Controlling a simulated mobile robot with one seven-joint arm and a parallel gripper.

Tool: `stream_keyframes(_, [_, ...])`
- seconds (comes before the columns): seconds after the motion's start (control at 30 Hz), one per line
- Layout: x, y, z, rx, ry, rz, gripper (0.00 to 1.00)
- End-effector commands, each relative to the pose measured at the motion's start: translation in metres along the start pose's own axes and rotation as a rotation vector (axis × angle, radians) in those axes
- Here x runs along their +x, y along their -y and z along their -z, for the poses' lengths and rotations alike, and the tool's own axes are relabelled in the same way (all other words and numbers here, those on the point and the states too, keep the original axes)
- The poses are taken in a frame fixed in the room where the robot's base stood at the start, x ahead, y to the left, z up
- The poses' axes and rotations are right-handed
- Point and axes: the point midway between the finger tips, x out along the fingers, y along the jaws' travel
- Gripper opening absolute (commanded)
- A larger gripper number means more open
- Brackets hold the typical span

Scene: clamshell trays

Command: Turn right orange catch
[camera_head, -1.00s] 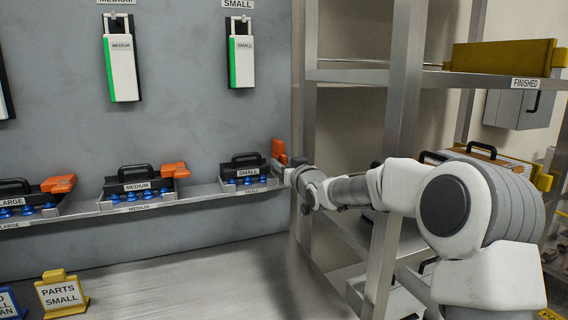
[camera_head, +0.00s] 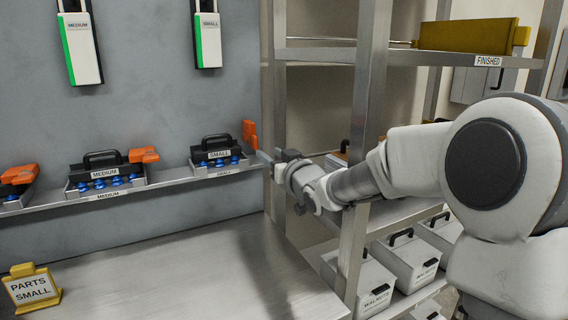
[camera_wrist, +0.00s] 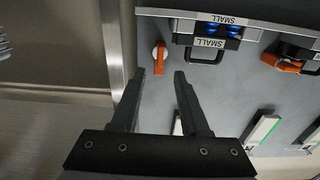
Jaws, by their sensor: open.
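The right orange catch (camera_head: 250,134) stands upright at the right end of the small tray (camera_head: 214,168), on the narrow wall ledge. It also shows in the wrist view (camera_wrist: 159,58), just beyond and between my fingertips. My gripper (camera_wrist: 160,74) is open with nothing between its fingers. In the head view my gripper (camera_head: 266,158) is small, just below and right of the catch; I cannot make out contact there. In the wrist view the catch looks apart from both fingers.
The medium tray (camera_head: 108,180) with its orange catch (camera_head: 143,155) stands to the left on the ledge. A metal shelf post (camera_head: 362,140) rises close behind my arm. White boxes (camera_head: 398,260) fill the lower shelf. The bench top (camera_head: 170,270) below is mostly clear.

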Motion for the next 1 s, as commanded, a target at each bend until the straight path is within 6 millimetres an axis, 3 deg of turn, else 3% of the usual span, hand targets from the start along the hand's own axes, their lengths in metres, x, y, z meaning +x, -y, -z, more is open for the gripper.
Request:
stream_keyframes(0.2, [-0.041,0.000,0.001,-0.002,0.002,-0.002,0.45])
stream_keyframes(0.4, [-0.062,0.000,0.000,-0.002,0.002,-0.001,0.45])
stream_keyframes(0.87, [-0.068,0.000,-0.002,-0.001,0.005,-0.002,0.45])
stream_keyframes(1.0, [-0.073,0.001,-0.016,-0.017,0.058,-0.034,0.45])
